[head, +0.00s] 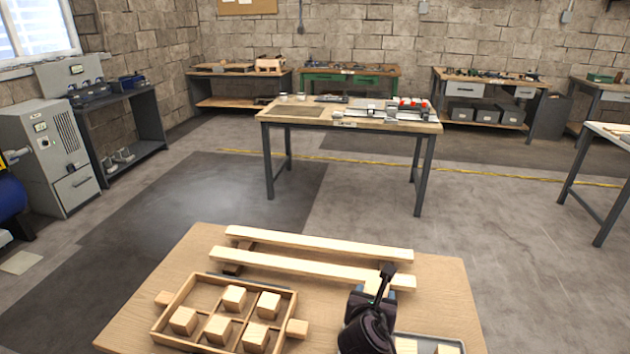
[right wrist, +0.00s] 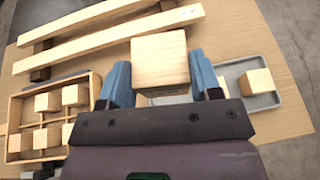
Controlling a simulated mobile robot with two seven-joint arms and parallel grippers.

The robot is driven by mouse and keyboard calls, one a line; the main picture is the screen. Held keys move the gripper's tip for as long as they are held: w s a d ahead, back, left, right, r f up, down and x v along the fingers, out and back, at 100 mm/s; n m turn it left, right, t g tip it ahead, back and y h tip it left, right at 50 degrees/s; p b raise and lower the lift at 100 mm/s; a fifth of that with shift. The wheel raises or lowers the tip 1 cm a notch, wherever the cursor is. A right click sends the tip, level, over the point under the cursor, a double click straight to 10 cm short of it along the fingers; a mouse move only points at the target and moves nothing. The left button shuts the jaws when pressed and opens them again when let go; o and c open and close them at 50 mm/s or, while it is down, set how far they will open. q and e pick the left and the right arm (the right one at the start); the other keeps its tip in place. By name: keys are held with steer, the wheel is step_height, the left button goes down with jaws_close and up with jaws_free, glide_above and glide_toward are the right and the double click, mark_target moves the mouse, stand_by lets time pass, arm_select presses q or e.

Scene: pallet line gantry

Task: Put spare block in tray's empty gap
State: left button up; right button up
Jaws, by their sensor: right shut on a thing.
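My right gripper (head: 372,292) is over the right part of the near table. The tray also shows at the left of the right wrist view (right wrist: 97,88). My left gripper is not in view.
A grey shallow tray (right wrist: 289,85) with spare blocks (right wrist: 257,82) lies right of the wooden tray, partly cut off in the head view (head: 460,343). Two long wooden rails (head: 320,245) on dark supports lie along the table's back. Bare tabletop (head: 445,295) shows at the right.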

steer(key=s+d+r+n+t+y, duration=0.1)
steer(key=s+d+r+n+y, duration=0.3)
steer(key=s+r, duration=0.3)
step_height(320, 180, up, 3)
steer(key=shift+s+d+f+n+y, duration=0.2)
steer(key=shift+s+n+y, duration=0.1)
steer(key=shift+y, duration=0.3)
steer(key=shift+a, duration=0.15)
